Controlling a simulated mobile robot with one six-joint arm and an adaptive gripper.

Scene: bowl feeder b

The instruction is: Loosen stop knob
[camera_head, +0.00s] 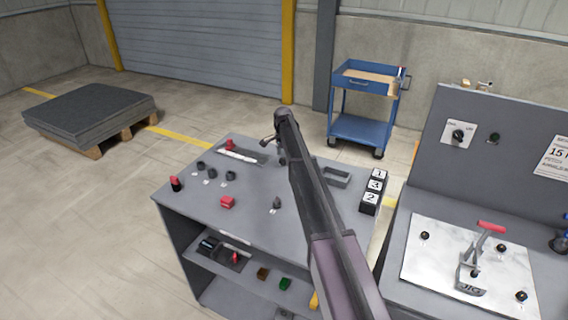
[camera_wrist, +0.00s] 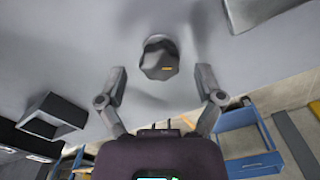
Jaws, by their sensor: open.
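A dark, faceted knob (camera_wrist: 160,58) with a small orange mark stands on the grey tabletop in the wrist view. My gripper (camera_wrist: 160,80) is open, with one finger on each side of the knob and visible gaps between. The fingers appear apart from it. In the head view my gripper (camera_head: 280,152) is over the far part of the grey table, small and partly covered by my arm. I cannot clearly make out the knob there.
A grey open tray (camera_head: 336,177) and numbered blocks (camera_head: 374,190) stand right of my arm. Small dark pieces (camera_head: 231,175), a red block (camera_head: 227,202) and a dark peg (camera_head: 276,204) lie nearer. A blue cart (camera_head: 360,130) stands behind.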

